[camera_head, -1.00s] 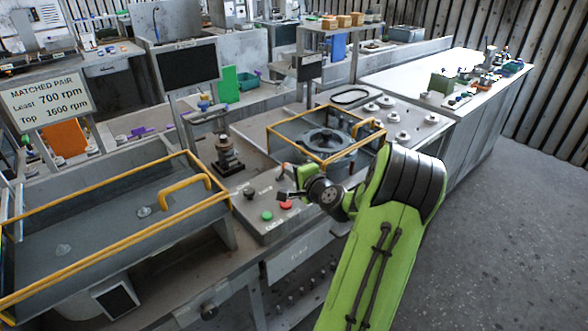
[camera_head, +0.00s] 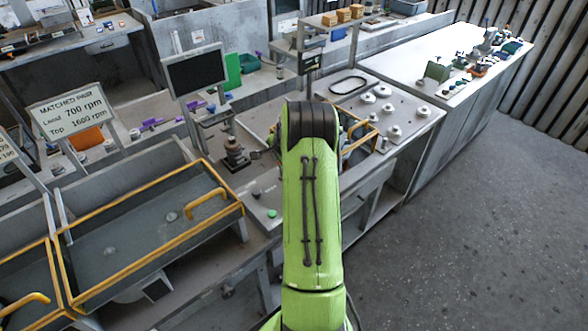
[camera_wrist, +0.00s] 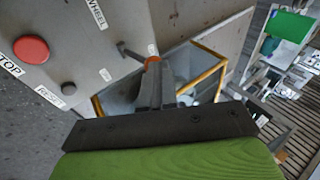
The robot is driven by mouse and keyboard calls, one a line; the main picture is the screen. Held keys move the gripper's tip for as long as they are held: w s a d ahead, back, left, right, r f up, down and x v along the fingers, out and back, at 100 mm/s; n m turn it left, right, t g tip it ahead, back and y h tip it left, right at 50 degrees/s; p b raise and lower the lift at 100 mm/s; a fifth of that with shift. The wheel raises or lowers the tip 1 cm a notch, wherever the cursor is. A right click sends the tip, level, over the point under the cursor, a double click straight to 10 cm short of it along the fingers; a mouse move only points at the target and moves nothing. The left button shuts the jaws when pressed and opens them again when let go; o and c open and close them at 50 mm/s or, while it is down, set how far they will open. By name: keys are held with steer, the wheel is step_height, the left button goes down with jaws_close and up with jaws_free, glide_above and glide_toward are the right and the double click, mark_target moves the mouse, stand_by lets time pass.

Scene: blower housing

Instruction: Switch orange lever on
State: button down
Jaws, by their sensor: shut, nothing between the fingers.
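In the wrist view, my gripper (camera_wrist: 151,84) is shut and empty, its narrow fingers pointing up the picture at the panel. An orange piece (camera_wrist: 152,60), which looks like part of the orange lever, shows at the fingertips. A thin dark rod (camera_wrist: 131,53) reaches from it to the upper left. I cannot tell whether the fingers touch it. The labels around it are partly cut off or too small to read. In the head view, my green arm covers the lever and most or all of my gripper.
A red STOP button (camera_wrist: 31,49) and a dark RESET button (camera_wrist: 68,88) lie left of my fingers. A yellow-edged bin (camera_wrist: 190,78) is close on the right. In the head view, a green button (camera_head: 272,213) shows beside my arm. A yellow-railed tray (camera_head: 130,240) stands left.

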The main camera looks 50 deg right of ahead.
steer(key=shift+w+d+f, duration=0.25)
steer(key=shift+w+f, duration=0.05)
steer(key=shift+w, duration=0.1)
steer(key=shift+s+a+r, duration=0.1)
steer(key=shift+r, duration=0.8)
steer(key=shift+r+p, duration=0.3)
steer(key=shift+r, duration=0.05)
steer(key=w+r+v, duration=0.1)
steer(key=w+v, duration=0.1)
steer(key=v, duration=1.1)
steer(key=shift+w+r, duration=0.15)
steer(key=shift+r, duration=0.05)
